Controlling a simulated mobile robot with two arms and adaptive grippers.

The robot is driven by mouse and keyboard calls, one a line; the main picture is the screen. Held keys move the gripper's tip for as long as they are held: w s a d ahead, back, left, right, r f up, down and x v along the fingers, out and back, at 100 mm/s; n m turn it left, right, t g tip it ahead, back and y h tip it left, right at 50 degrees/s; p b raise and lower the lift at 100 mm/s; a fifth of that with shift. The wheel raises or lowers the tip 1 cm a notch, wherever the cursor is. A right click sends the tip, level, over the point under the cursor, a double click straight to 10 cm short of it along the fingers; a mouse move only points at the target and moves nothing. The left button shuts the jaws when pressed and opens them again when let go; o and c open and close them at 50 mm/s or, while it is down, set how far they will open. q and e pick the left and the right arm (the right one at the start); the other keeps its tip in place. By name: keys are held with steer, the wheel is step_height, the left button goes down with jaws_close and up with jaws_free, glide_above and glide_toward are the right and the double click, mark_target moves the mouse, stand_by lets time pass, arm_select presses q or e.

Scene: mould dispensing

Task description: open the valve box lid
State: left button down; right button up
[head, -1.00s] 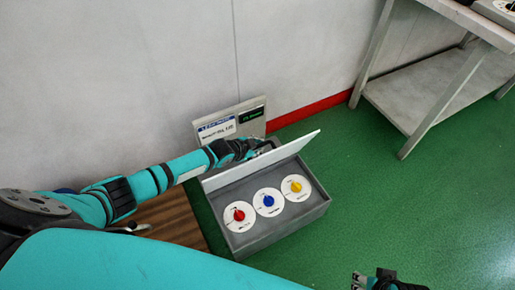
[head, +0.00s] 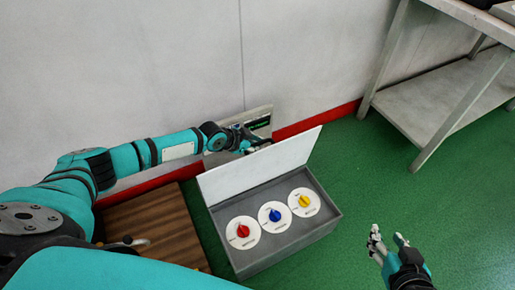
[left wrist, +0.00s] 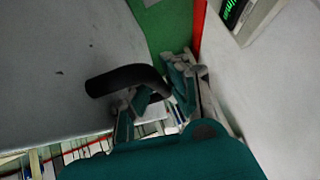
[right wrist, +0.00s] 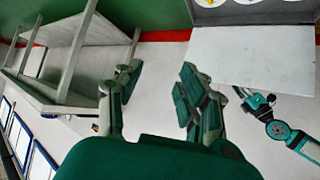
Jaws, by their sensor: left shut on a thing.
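The grey valve box (head: 290,248) stands on the floor with its pale lid (head: 262,166) raised at the rear edge, standing steeply up. Inside are a red valve (head: 243,231), a blue valve (head: 275,215) and a yellow valve (head: 304,201) on white discs. My left gripper (head: 250,143) is behind the lid. In the left wrist view it is shut on a black handle (left wrist: 120,80) on the lid's outer face (left wrist: 60,60). My right gripper (head: 386,240) is open and empty, right of the box; it also shows open in the right wrist view (right wrist: 158,78).
A grey metal table (head: 445,95) stands at the back right. A sign panel (head: 262,118) is near the wall behind the lid. A brown wooden platform (head: 160,225) lies left of the box. Green floor is clear to the right of the box.

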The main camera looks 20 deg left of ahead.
arm_select(q)
steer(key=shift+w+a+r, duration=0.2)
steer(key=shift+w, duration=0.1)
arm_select(e)
steer(key=shift+w+a+r+t+y, duration=0.15)
steer(key=shift+w+a+r+t, duration=0.1)
steer(key=shift+w+r+t, duration=0.25)
steer(key=shift+w+a+r+t+y, duration=0.15)
steer(key=shift+w+a+r+t, duration=0.1)
steer(key=shift+w+r+t, duration=0.25)
steer(key=shift+r, duration=0.1)
arm_select(q)
steer(key=c, duration=1.6)
jaws_free()
steer(key=shift+s, duration=0.1)
steer(key=shift+s, duration=0.1)
steer(key=v, duration=1.1)
steer(key=shift+s+a+r, duration=0.2)
steer(key=shift+r, duration=0.1)
